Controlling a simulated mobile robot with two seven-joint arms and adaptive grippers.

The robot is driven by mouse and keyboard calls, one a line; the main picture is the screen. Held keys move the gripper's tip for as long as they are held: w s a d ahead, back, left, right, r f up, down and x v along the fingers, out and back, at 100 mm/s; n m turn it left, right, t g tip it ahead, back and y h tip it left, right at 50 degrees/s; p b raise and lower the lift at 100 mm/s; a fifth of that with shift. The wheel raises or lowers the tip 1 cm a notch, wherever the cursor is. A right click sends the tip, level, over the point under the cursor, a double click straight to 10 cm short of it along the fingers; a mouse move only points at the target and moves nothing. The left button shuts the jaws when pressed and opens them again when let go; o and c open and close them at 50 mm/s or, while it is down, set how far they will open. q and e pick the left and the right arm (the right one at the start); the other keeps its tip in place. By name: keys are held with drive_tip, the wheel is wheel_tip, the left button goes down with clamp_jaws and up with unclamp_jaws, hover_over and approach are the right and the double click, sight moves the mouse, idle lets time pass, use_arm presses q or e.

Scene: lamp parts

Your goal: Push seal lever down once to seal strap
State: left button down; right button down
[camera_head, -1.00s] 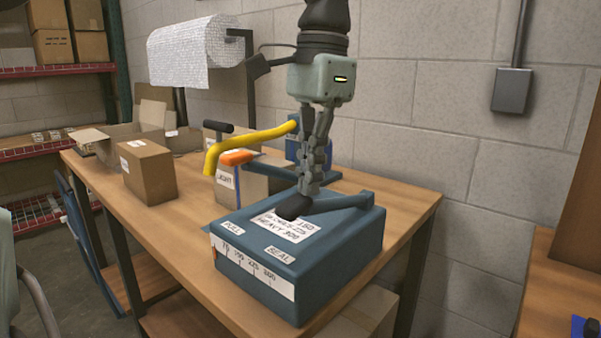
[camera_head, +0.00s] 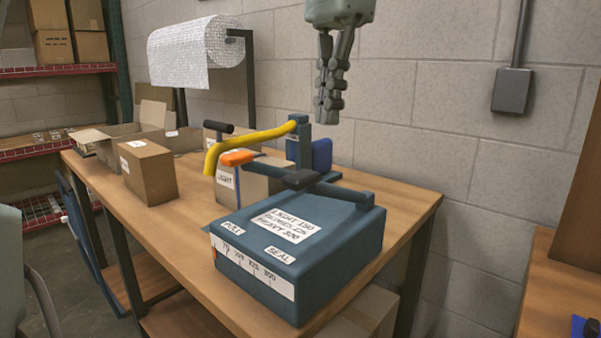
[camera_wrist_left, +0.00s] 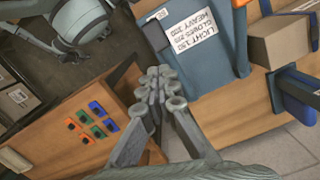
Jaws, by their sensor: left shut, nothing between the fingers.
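The blue strap machine (camera_head: 300,250) sits on the wooden workbench, with labels reading PULL and SEAL.
Cartons (camera_head: 148,172) and an open box fill the bench's left side. A white roll (camera_head: 190,52) hangs at the back. The block wall is close behind.

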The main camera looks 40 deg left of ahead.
use_arm(q)
drive_tip(key=shift+w+d+r, duration=0.1)
drive_tip(key=shift+w+r, duration=0.1)
drive_tip(key=shift+r, duration=1.35)
